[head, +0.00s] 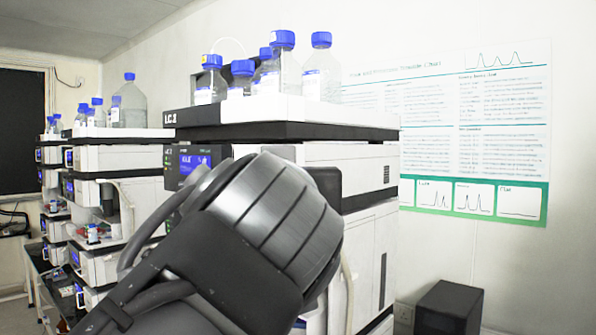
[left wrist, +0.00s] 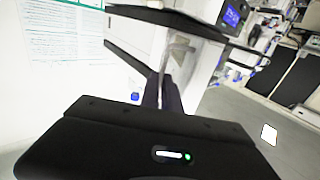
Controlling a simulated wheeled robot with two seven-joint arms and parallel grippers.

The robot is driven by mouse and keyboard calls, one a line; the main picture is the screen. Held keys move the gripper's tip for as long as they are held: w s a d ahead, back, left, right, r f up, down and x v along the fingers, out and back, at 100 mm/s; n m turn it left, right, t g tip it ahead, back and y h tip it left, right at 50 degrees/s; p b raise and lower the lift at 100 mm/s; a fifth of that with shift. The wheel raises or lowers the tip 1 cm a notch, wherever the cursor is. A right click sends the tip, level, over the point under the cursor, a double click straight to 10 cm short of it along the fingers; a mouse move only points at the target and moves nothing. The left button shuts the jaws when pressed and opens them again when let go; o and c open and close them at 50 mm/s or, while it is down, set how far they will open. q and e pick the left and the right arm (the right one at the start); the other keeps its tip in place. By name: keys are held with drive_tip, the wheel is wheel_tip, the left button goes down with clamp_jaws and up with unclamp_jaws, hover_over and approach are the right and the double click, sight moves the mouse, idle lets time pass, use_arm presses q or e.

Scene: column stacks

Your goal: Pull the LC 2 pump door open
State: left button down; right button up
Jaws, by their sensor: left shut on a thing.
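The LC 2 stack (head: 290,130) stands at the middle of the head view, its label at the upper left of its top tray. A blue-lit display (head: 195,160) shows on its front. My left arm covers most of the stack's lower front, so the pump door and my left gripper are hidden there. In the left wrist view, the dark fingers of my left gripper (left wrist: 164,92) are shut at the edge of a pale, see-through panel, the pump door (left wrist: 190,58). The exact grip point is hard to make out. My right gripper is in neither view.
Blue-capped bottles (head: 285,65) stand on top of the LC 2 stack. More instrument stacks (head: 120,160) stand at the left. A wall chart (head: 475,120) hangs behind, and a dark box (head: 448,305) stands at the lower right. Open floor (left wrist: 235,120) shows in the left wrist view.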

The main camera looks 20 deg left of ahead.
use_arm(q)
drive_tip(key=shift+w+d+y, duration=0.1)
drive_tip(key=shift+y, duration=0.2)
drive_tip(key=c, duration=1.6)
unclamp_jaws()
drive_tip(key=b+v, duration=0.2)
drive_tip(key=v, duration=0.6)
drive_tip(key=shift+w, duration=0.1)
